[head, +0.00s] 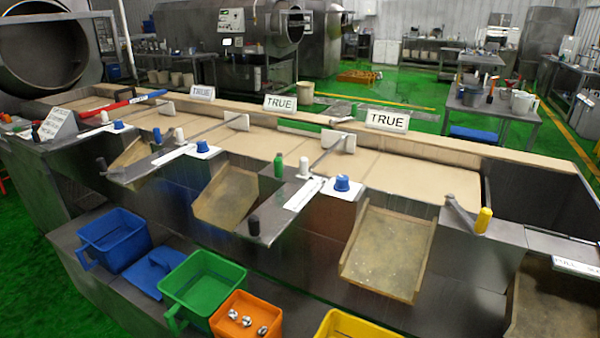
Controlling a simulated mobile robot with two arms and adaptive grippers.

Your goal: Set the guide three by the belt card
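A beige belt (422,172) runs from the far left to the right. No guide number is readable. White cards behind the belt read TRUE: left (202,92), middle (280,103), right (387,120). Another tilted card (57,124) stands at the belt's left end; its text is too small to read. Blue knobs (342,184) and white posts (304,167) stand along the near edge. Neither gripper is in view.
Tan chutes (388,254) slope toward me. Blue (114,239), green (201,285), orange (246,316) and yellow (358,325) bins stand below; the orange one holds metal pieces.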

